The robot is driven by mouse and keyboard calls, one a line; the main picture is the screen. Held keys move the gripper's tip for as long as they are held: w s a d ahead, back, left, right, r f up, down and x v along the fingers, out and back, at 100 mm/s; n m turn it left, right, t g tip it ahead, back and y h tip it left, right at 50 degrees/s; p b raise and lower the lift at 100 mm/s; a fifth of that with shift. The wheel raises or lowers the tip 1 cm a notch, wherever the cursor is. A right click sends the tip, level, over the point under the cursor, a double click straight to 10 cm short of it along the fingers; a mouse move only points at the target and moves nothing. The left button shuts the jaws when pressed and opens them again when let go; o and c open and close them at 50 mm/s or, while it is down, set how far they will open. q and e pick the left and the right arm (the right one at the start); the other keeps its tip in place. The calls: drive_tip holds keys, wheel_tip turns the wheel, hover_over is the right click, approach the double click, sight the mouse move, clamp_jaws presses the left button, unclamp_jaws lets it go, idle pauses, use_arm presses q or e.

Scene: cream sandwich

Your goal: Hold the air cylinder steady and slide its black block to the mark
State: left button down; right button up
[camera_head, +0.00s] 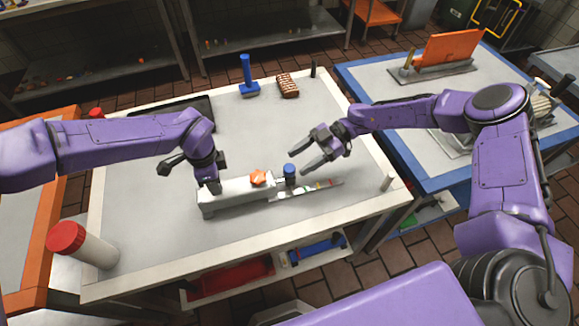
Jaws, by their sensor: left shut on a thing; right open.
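The air cylinder (240,194) lies on the table, a long pale grey body with a flat rail reaching out to the right. Small coloured marks (318,186) in green, yellow and red show along the rail. The black block (291,181), topped by a blue knob, sits at the rail's left part, close to the body's right end. My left gripper (209,186) is shut on the cylinder body near its left end; its fingertips are partly hidden. My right gripper (297,158) is open and empty, just above and right of the blue knob, apparently apart from it.
An orange piece (258,177) sits on the cylinder body. A red-capped white bottle (85,245) stands at the table's front left. A blue-handled tool (248,80), a brown striped bar (287,86) and a dark tray (172,112) are at the back. A small pale peg (388,181) stands at right.

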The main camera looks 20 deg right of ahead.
sight(291, 167)
drive_tip(key=x, duration=0.5)
drive_tip(key=shift+w, duration=0.1)
drive_tip(key=shift+d+r, duration=0.1)
clamp_jaws()
drive_tip(key=d, duration=1.2)
drive_tip(key=shift+s+d, duration=0.1)
drive_tip(key=shift+s, duration=0.1)
unclamp_jaws()
drive_tip(key=v, duration=1.2)
